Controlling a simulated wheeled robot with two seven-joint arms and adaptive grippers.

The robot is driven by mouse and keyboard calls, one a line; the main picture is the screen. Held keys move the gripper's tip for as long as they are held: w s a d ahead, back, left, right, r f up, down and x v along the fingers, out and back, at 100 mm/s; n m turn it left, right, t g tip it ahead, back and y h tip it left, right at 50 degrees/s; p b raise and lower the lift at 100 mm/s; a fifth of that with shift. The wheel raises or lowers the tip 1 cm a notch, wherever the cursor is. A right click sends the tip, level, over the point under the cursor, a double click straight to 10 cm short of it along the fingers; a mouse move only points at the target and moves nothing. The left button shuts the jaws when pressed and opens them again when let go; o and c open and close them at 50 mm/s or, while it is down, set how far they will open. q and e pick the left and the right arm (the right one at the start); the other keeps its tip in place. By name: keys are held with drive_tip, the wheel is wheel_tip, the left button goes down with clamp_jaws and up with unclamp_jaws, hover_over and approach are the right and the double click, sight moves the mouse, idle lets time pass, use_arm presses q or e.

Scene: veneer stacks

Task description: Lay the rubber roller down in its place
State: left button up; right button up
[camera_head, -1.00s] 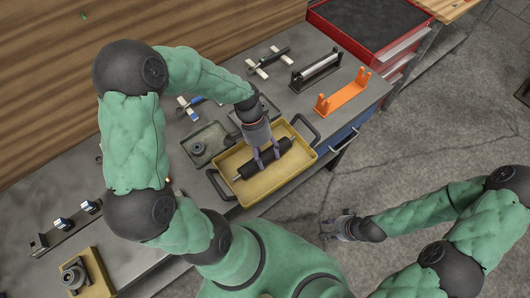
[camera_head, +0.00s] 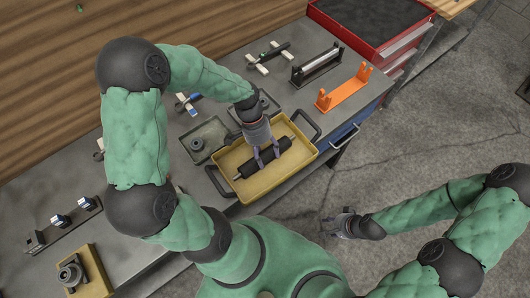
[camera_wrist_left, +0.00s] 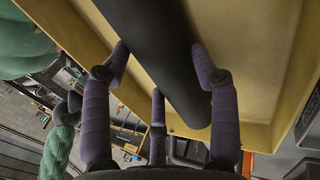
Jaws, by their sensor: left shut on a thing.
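The black rubber roller (camera_head: 262,160) with thin metal shaft ends lies lengthwise in the yellow tray (camera_head: 306,154). My left gripper (camera_head: 266,156) comes down from above and is shut on the roller's middle. In the left wrist view the black roller (camera_wrist_left: 165,55) passes between the purple fingers (camera_wrist_left: 163,85), with the yellow tray floor close behind it. An empty orange cradle (camera_head: 343,93) with two upright ends stands on the bench to the upper right. My right gripper (camera_head: 341,224) hangs over the floor, apart from the bench; its fingers are too small to read.
A black stand (camera_head: 316,66) holding a silver roller is beside the orange cradle. A grey tray (camera_head: 205,140) lies left of the yellow one. A red tool chest (camera_head: 385,45) borders the bench at top right. The tray's black handles (camera_head: 308,124) stick out at its ends.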

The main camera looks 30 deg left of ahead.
use_arm(q)
drive_tip(key=shift+f, duration=0.15)
drive_tip(key=o, duration=1.6)
drive_tip(key=shift+o, duration=0.2)
drive_tip(key=v, duration=1.2)
drive_tip(key=shift+w, duration=0.1)
